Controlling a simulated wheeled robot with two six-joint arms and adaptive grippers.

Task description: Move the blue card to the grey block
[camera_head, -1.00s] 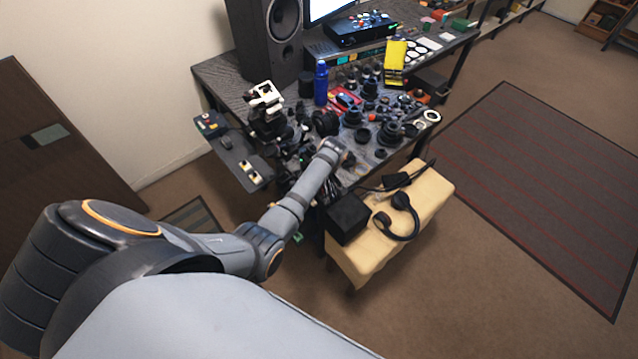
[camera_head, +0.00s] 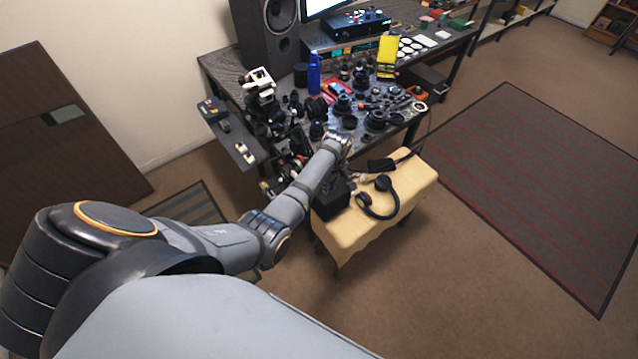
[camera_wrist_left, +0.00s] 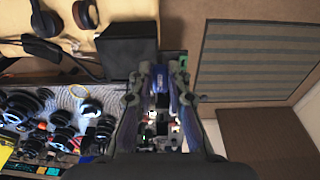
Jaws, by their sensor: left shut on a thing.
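My left gripper (camera_wrist_left: 160,82) is shut on a small blue piece (camera_wrist_left: 160,79), which looks like the blue card; only part of it shows between the fingers. In the head view my left arm reaches to the gap between the table and the bench, and its fingertips are hidden behind my wrist. A dark block-shaped box (camera_head: 331,197) stands on the cloth-covered bench beside my wrist. It also shows in the wrist view (camera_wrist_left: 130,47), just left of the fingertips. I cannot tell whether this is the grey block. My right gripper is out of view.
The table (camera_head: 222,66) is crowded with lens parts, a blue bottle (camera_head: 314,73) and a speaker (camera_head: 264,37). Headphones (camera_head: 378,196) lie on the bench (camera_head: 345,240). A striped mat (camera_wrist_left: 255,62) lies on the floor. Open floor lies right of the bench.

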